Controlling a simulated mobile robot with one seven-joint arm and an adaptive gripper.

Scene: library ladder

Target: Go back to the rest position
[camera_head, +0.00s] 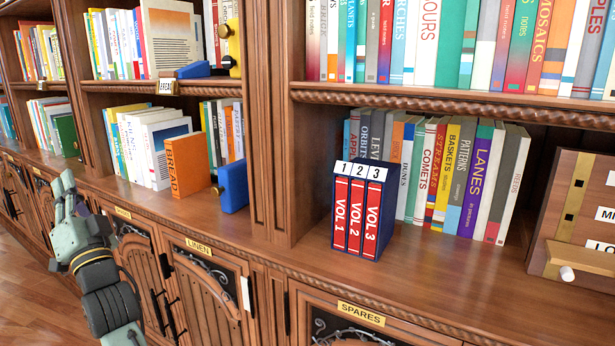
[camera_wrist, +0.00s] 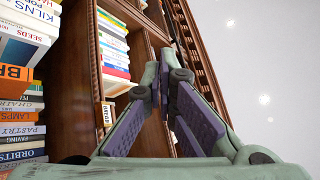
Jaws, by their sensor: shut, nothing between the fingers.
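My gripper (camera_head: 68,188) is at the left in the head view, in front of the shelf's lower ledge and above the cabinet doors. Its fingers point up and the arm comes from below. In the wrist view, my gripper (camera_wrist: 165,85) shows its tips together with purple pads and nothing between them. It touches no book that I can see.
The wooden bookcase (camera_head: 270,130) fills the view. A blue box (camera_head: 340,254) holds VOL 1, 2 and 3 on the ledge. A BREAD book (camera_head: 188,166) and blue bookend (camera_head: 233,187) stand left of it. A wooden board (camera_head: 570,225) is at right. Floor (camera_head: 25,290) is clear at lower left.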

